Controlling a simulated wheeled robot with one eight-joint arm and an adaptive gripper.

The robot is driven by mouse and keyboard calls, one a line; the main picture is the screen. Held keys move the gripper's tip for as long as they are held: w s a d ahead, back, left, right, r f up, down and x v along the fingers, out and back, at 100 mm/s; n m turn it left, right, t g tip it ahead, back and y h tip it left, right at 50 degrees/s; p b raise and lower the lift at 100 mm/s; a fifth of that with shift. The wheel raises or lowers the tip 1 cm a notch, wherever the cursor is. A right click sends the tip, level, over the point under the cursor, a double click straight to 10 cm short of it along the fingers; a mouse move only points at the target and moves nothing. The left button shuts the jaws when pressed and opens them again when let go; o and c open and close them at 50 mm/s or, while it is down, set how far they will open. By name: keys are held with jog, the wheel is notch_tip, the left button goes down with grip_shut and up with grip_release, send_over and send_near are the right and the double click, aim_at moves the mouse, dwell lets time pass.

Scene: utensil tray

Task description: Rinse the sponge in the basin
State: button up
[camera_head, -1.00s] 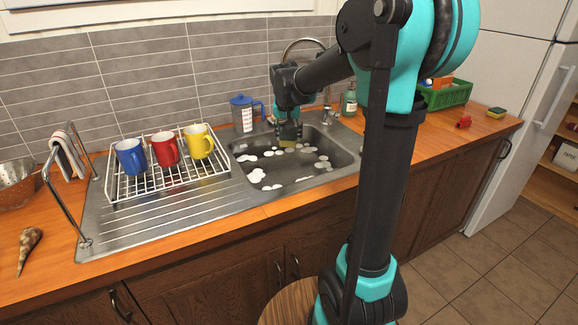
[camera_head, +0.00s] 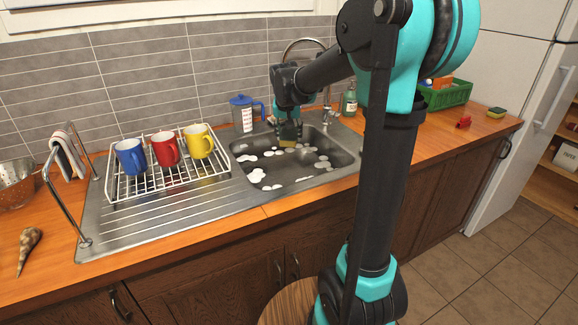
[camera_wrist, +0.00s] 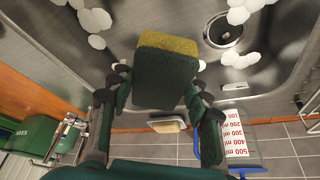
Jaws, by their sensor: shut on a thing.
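My gripper (camera_head: 287,120) hangs over the back part of the sink basin (camera_head: 330,172), pointing down. It is shut on a sponge (camera_head: 288,141) with a yellow side and a dark green side. In the wrist view the sponge (camera_wrist: 166,72) sits between the two fingers (camera_wrist: 163,100), its yellow end facing the basin. White foam patches lie in the basin (camera_wrist: 290,75), around a round drain (camera_wrist: 223,32). The sponge appears at or just above the basin's inside; I cannot tell whether it touches the bottom.
A blue-lidded measuring jug (camera_head: 242,115) stands close behind the basin, left of my gripper. The faucet (camera_head: 327,100) and a green soap bottle (camera_head: 350,103) are to the right. A rack (camera_head: 150,188) with blue, red and yellow mugs stands left. Another sponge (camera_head: 496,112) lies far right.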

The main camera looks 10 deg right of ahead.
aim_at(289, 131)
jog(key=shift+r, duration=2)
